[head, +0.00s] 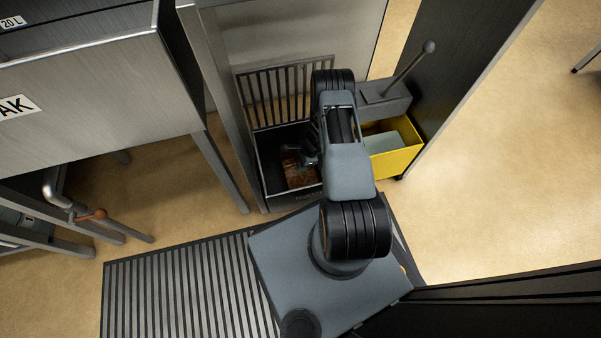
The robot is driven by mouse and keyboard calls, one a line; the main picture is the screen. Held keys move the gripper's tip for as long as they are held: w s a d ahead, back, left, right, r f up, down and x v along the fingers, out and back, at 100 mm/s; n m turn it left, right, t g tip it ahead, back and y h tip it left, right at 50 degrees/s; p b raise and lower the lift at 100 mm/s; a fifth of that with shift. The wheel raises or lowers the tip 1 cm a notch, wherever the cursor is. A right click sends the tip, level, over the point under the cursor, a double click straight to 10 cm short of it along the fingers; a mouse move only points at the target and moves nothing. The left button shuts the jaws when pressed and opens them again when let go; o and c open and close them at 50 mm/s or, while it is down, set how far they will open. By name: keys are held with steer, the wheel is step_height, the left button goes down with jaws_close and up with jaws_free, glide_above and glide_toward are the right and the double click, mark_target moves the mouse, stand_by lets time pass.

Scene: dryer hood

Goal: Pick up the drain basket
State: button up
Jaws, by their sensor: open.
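A dark open-topped basin (252,152) with a barred rack (287,92) at its back stands inside the metal hood. A brown-orange patch (299,176) shows inside the basin; its shape is partly hidden. I cannot clearly make out which thing is the drain basket. My gripper (300,158) is over the basin, beside the brown-orange patch. It is open, with nothing visibly held. The fingertips are small and dark, and I cannot tell whether they touch anything. My arm hides the right part of the basin.
A yellow bin (398,162) with pale contents stands right of the arm, below a grey box with a lever (407,70). The hood's metal side post (228,110) is close on the left. A slatted floor grate (185,290) lies at front left. Open floor (500,170) is at right.

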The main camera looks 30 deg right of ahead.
steer(key=shift+f+b, duration=0.25)
steer(key=shift+b, duration=0.1)
stand_by(0.3)
jaws_close()
stand_by(0.5)
